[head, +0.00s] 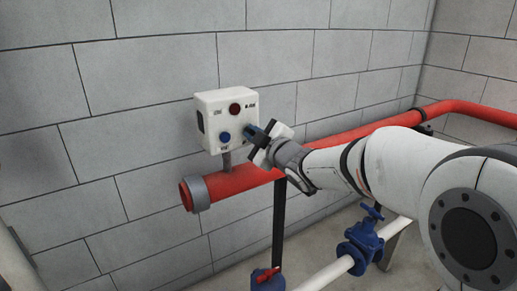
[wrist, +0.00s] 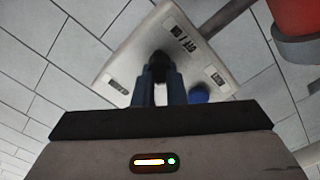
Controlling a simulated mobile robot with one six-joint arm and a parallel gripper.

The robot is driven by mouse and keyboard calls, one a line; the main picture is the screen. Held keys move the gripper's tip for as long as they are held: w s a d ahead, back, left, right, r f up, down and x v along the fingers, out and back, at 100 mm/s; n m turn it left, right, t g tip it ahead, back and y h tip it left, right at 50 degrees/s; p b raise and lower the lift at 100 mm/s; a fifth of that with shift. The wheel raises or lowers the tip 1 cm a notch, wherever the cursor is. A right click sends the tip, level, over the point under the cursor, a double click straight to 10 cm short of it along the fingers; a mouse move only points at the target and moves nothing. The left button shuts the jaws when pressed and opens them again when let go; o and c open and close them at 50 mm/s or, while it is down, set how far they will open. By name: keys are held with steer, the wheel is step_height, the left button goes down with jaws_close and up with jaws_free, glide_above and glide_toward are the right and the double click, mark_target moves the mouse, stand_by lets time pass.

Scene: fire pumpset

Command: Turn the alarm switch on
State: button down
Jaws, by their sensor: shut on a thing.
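A white control box (head: 212,122) stands on a post on the red pipe, in front of the block wall. Its front has a dark red round part (head: 235,109) at the top and a blue round button (head: 223,137) at the lower left. The alarm switch is a dark knob (wrist: 159,58) beside an off/on label on the box in the wrist view; the gripper hides it in the head view. My gripper (head: 250,131) is at the lower right of the box face, its blue fingers (wrist: 160,82) shut on the knob. The knob's exact angle cannot be told.
The red pipe (head: 330,142) runs under the box and past my arm to the right. A blue valve (head: 362,240) sits on a white pipe (head: 325,274) below. A dark upright support (head: 279,220) stands below the gripper. The wall left of the box is clear.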

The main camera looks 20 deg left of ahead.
steer(key=shift+r+n+b, duration=0.15)
steer(key=shift+n+b, duration=0.65)
steer(key=shift+r+n, duration=0.15)
steer(key=shift+n, duration=0.15)
steer(key=c, duration=1.5)
jaws_free()
steer(key=shift+w+f, duration=0.1)
steer(key=shift+f, duration=0.15)
steer(key=v, duration=0.8)
steer(key=shift+a, duration=0.1)
steer(key=shift+r, duration=0.1)
